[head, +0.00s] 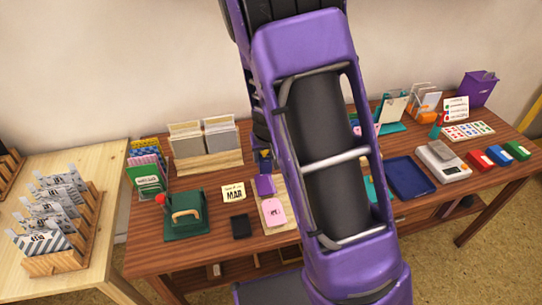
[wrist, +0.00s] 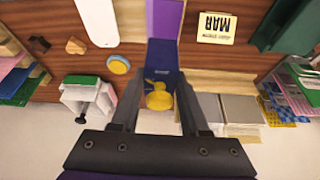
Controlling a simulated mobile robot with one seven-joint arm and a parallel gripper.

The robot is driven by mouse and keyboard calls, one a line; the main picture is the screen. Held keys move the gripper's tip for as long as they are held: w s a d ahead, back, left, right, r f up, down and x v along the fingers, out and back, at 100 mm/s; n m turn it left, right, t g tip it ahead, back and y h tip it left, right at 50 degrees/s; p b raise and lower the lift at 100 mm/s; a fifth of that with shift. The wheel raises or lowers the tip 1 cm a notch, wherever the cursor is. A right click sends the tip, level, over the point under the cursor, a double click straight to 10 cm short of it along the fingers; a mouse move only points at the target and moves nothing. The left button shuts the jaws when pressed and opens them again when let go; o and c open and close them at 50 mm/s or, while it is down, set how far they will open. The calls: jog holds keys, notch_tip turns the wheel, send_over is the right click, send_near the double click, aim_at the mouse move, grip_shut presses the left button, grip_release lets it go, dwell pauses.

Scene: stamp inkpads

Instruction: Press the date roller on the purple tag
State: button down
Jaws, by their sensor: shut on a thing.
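My gripper (wrist: 160,112) is shut on the date roller (wrist: 162,72), which has a dark blue body and a yellow knob between the fingers. In the head view the date roller (head: 263,159) shows small beside my purple arm, which hides most of the gripper. In the wrist view a purple strip that looks like the tag (wrist: 166,18) runs up to the roller's end. I cannot tell whether the roller touches the tag.
A pink tag (head: 273,212) lies in front of the purple one. Left of them are a MAR card (head: 233,192), a black pad (head: 241,226) and a green press (head: 186,215). A wooden card holder (head: 208,162) stands behind. My arm hides the table's middle.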

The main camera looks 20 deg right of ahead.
jog(key=b, duration=0.1)
send_over(265, 185)
jog(key=f, duration=0.4)
jog(key=shift+w, duration=0.2)
jog(key=shift+f+b, duration=0.85)
jog(key=shift+f, duration=0.05)
jog(key=shift+f+b, duration=0.5)
jog(key=shift+s+f, duration=0.1)
jog(key=shift+f, duration=0.1)
dwell(1.2)
notch_tip(265, 185, up, 5)
jog(key=p, duration=0.4)
jog(key=shift+r, duration=1.1)
